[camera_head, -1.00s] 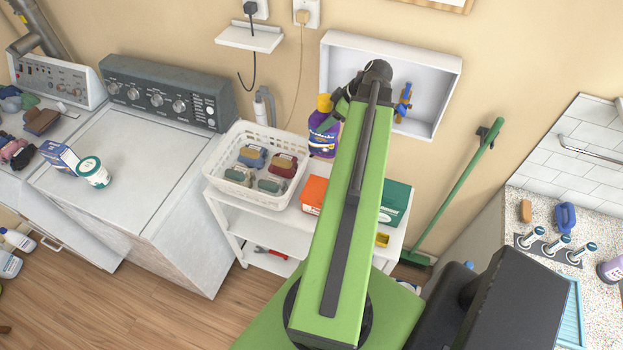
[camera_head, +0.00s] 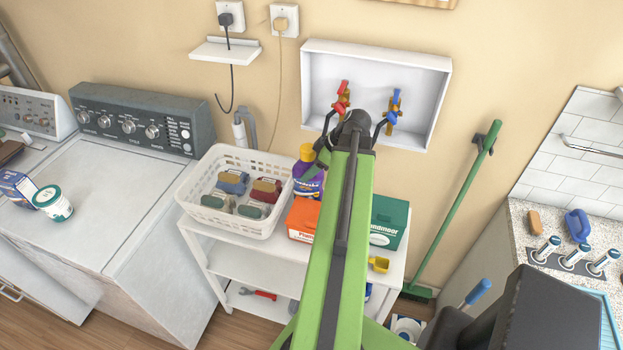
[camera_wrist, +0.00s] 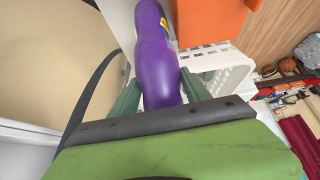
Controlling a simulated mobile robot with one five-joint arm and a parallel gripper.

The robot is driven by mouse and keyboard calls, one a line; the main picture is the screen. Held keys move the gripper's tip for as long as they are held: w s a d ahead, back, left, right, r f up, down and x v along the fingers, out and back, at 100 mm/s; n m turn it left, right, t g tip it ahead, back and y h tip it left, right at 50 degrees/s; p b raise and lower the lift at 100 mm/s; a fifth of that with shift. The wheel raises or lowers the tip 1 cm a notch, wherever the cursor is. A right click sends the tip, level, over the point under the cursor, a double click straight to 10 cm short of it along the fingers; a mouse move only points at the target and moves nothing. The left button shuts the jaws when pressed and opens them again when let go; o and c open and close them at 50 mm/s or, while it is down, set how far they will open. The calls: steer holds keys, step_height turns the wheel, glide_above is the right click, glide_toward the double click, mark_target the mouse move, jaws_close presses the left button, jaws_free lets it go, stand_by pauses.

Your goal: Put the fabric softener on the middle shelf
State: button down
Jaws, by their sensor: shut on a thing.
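The fabric softener is a purple bottle (camera_head: 308,184) with an orange-yellow cap, upright in the head view between the white basket and an orange box. My gripper (camera_wrist: 160,88) is shut on it, with green fingers on both sides of the purple body in the wrist view. In the head view my arm partly covers the bottle, and its base is hidden behind the orange box. I cannot tell whether it touches the cart top. The white cart's middle shelf (camera_head: 250,264) looks bare where it shows; my arm hides its right part.
Taps sit in a wall recess (camera_head: 430,95) behind. A green broom (camera_head: 452,215) leans at right; a washer (camera_head: 120,175) stands left.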

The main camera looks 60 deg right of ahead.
step_height(320, 180, down, 3)
steer(key=shift+f+b, duration=0.2)
steer(key=shift+b, duration=0.8)
steer(key=shift+r, duration=0.25)
steer(key=shift+f, duration=0.2)
steer(key=c, duration=0.5)
jaws_free()
